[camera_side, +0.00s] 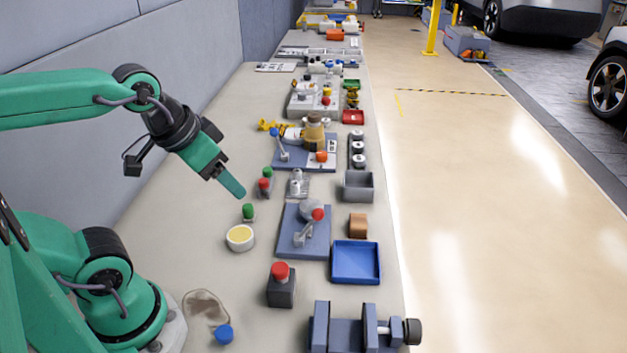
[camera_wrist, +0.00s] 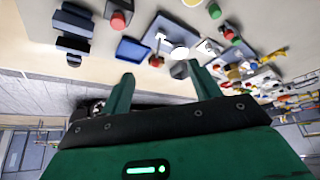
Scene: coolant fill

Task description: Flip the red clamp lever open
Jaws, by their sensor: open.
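The clamp lever with a red knob (camera_side: 318,214) is on a blue base plate (camera_side: 289,247) in the middle of the bench. Its grey metal arm (camera_side: 302,235) leans up to the right, and a grey round part (camera_side: 309,206) sits behind the knob. My gripper (camera_side: 232,186) is open and empty, in the air up and left of the lever. In the wrist view the red knob (camera_wrist: 155,61) and blue plate (camera_wrist: 149,39) show between and beyond the spread fingers of my gripper (camera_wrist: 161,72). Whether the lever is open or closed I cannot tell.
A blue tray (camera_side: 356,262), a brown block (camera_side: 358,224) and a grey bin (camera_side: 358,187) stand right of the plate. A red button box (camera_side: 281,285) is in front, a yellow-topped round dish (camera_side: 240,237) to the left. A vise (camera_side: 362,330) is nearest.

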